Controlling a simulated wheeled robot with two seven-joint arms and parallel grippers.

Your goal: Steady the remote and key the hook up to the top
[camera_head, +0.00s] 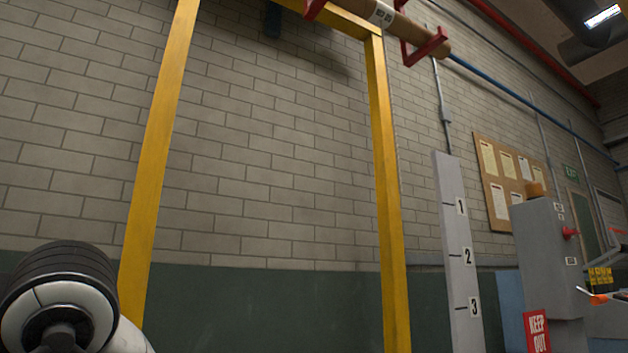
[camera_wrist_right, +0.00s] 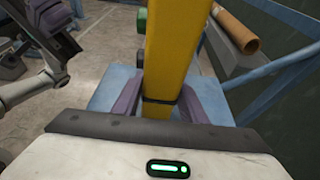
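The yellow remote (camera_wrist_right: 170,50) stands between my right gripper's purple fingers (camera_wrist_right: 165,103) in the right wrist view, both of them against its sides. Neither gripper shows clearly in the head view.
A yellow gantry frame (camera_head: 388,200) stands before the brick wall. A grey post (camera_head: 457,230) carries marks 1, 2 and 3. A grey cabinet (camera_head: 545,265) with a keep-out sign (camera_head: 537,331) stands at right. A brown tube (camera_wrist_right: 235,30) and blue rails lie beyond the remote.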

